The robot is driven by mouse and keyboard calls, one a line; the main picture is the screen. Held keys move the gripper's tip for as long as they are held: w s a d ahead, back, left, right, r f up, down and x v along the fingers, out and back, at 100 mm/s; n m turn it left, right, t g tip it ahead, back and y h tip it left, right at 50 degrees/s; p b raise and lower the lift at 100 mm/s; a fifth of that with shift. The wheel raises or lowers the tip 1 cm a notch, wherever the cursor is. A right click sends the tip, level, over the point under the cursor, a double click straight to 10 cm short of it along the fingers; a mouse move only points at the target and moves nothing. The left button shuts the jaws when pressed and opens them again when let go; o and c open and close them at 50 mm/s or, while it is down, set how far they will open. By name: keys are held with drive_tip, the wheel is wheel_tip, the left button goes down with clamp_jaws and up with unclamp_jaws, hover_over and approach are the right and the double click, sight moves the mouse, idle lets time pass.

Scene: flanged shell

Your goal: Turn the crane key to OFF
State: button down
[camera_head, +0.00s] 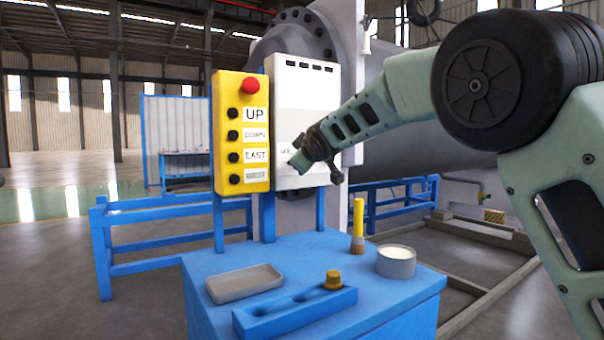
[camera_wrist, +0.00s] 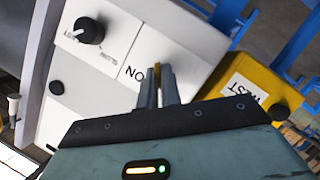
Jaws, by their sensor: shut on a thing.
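The white control box (camera_head: 303,100) stands on blue posts behind the blue bench, and its face fills much of the wrist view (camera_wrist: 120,85). My gripper (camera_head: 300,158) is at the lower part of this face in the head view. In the wrist view my gripper (camera_wrist: 158,88) has its two fingers close together, shut on the crane key (camera_wrist: 157,69), a thin brass-yellow piece. The fingers hide most of the key, so its exact angle is unclear. An ON label (camera_wrist: 134,73) shows inverted beside the fingers. No OFF label is readable.
A yellow pendant box (camera_head: 241,130) with a red button stands left of the white box. A black selector knob (camera_wrist: 89,30) is on the white face. The blue bench (camera_head: 300,253) holds a grey tray (camera_head: 244,283), a yellow-handled tool (camera_head: 358,225) and a round container (camera_head: 396,262).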

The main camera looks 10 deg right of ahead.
drive_tip(key=shift+f, duration=0.1)
idle(0.3)
drive_tip(key=c, duration=1.6)
unclamp_jaws()
drive_tip(key=b+v, duration=0.9)
drive_tip(key=v, duration=0.8)
drive_tip(key=shift+s, duration=0.25)
drive_tip(key=shift+a, duration=0.1)
